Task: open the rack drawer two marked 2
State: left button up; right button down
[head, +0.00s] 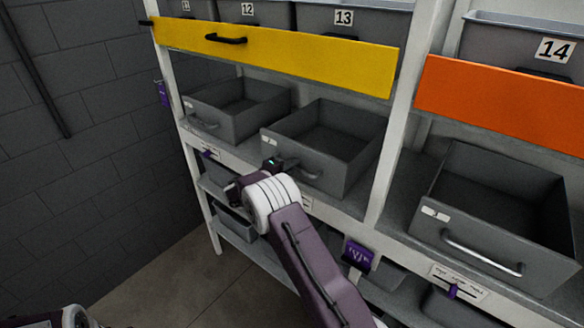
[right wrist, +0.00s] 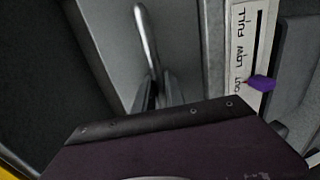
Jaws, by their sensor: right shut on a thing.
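An open-topped grey drawer (head: 342,160) sits in the middle of the rack's shelf row, and it looks empty. Its metal handle (head: 308,174) is on the front and shows larger in the right wrist view (right wrist: 147,38). My right gripper (head: 278,164) is at the left part of this front; its fingers (right wrist: 157,92) are shut on the handle. The arm hides part of the front, and I cannot read a 2 on it. Similar grey drawers stand to its left (head: 208,125) and right (head: 465,258). My left gripper is not in view.
A yellow panel (head: 310,62) and an orange panel (head: 500,105) cross the rack above the drawers. A white upright (head: 392,150) stands right of the middle drawer. A level label with a purple marker (right wrist: 262,83) is close by. Floor (head: 165,285) is clear at lower left.

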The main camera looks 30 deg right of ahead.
jog(key=shift+s+f, duration=0.1)
jog(key=f+b+v, duration=0.2)
jog(key=b+v, duration=0.3)
jog(key=v, duration=0.6)
jog(key=f+b+v, duration=0.2)
jog(key=b+v, duration=0.3)
jog(key=v, duration=0.7)
jog(key=shift+s+a+f, duration=0.2)
jog(key=shift+s+a, duration=0.05)
jog(key=shift+a, duration=0.35)
jog(key=c, duration=1.4)
grip_release()
jog(key=shift+d+r, duration=0.1)
